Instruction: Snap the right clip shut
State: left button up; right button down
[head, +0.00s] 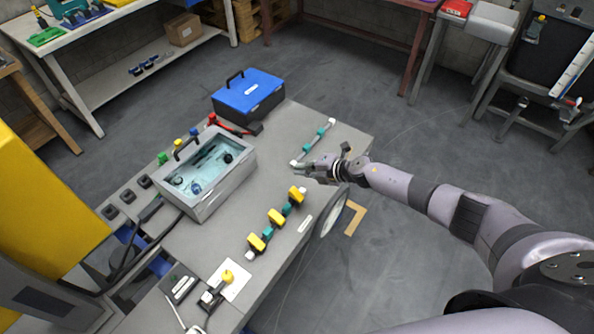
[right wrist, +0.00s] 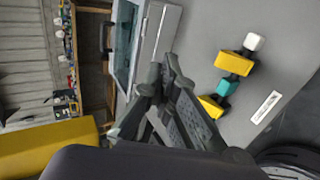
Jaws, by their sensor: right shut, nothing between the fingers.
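A row of yellow clips and teal blocks stands on the grey table (head: 215,257). Its right yellow clip (head: 297,194) is at the far end, the middle clip (head: 277,217) and left clip (head: 257,242) nearer. Two of the yellow clips show in the right wrist view, one (right wrist: 234,64) near a white end piece (right wrist: 255,42). I cannot tell whether the clips are open or closed. My right gripper (head: 304,168) is shut and empty, above the table beyond the right clip and apart from it. It also shows in the right wrist view (right wrist: 165,75). My left gripper is not in view.
Another row with teal blocks (head: 320,132) and white ends lies beyond my right gripper. An open grey case (head: 205,205) with a clear bluish top stands left. A blue-lidded box (head: 248,92) is at the back. A white label (head: 305,223) lies beside the clip row.

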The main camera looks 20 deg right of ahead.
jog(key=r, duration=0.3)
jog(key=shift+s+d+p, duration=0.25)
jog(key=shift+s+p, duration=0.1)
jog(key=shift+p, duration=0.05)
jog(key=shift+w+d+f, duration=0.1)
jog(key=shift+f, duration=0.05)
